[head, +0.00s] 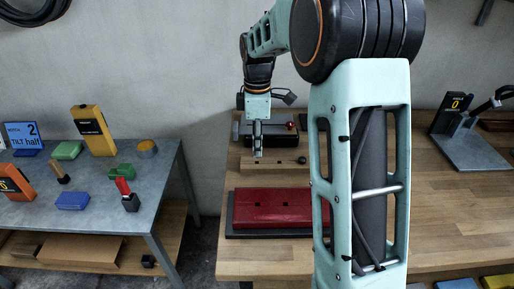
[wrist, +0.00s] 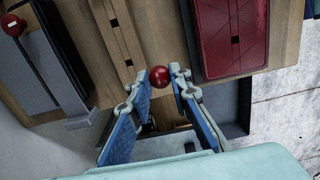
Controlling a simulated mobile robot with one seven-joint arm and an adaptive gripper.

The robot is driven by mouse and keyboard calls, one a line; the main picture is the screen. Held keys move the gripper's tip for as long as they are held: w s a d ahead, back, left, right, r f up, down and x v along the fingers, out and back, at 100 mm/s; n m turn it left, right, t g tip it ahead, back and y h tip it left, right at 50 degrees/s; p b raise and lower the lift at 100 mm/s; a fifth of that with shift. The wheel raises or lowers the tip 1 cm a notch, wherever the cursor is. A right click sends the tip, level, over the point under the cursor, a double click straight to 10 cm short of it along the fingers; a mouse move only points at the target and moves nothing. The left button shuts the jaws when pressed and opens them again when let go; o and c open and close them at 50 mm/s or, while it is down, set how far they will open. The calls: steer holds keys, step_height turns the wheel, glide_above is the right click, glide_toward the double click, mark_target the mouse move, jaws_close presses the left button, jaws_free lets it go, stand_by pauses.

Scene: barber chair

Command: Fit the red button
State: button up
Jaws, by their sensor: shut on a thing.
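The red button (wrist: 160,76) is a small glossy red ball in the wrist view. My gripper (wrist: 168,78) is shut on it, with the ball at the two blue-and-grey fingertips. In the head view my gripper (head: 257,153) points down at the near side of a slotted wooden block (head: 275,166); the button cannot be made out there. The block (wrist: 115,35) also shows in the wrist view, to the left of the button. A red panel (head: 272,207) with small slots lies on a dark base nearer the front; it also shows in the wrist view (wrist: 228,35).
A grey fixture with a red-knobbed lever (wrist: 30,50) stands behind the block. A dark ball knob (head: 302,160) sits at the block's right end. A grey table (head: 95,180) at left holds several small objects. The wooden bench (head: 450,200) has clear room at right.

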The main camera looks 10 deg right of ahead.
steer(key=s+a+r, duration=0.2)
steer(key=s+r, duration=0.1)
steer(key=s, duration=0.4)
steer(key=s+d+f, duration=0.2)
steer(key=s+d, duration=0.4)
steer(key=s, duration=0.1)
steer(key=shift+d+p, duration=0.4)
steer(key=shift+p, duration=0.05)
steer(key=shift+f+b, duration=2.5)
steer(key=shift+f, duration=1.3)
steer(key=o, duration=0.9)
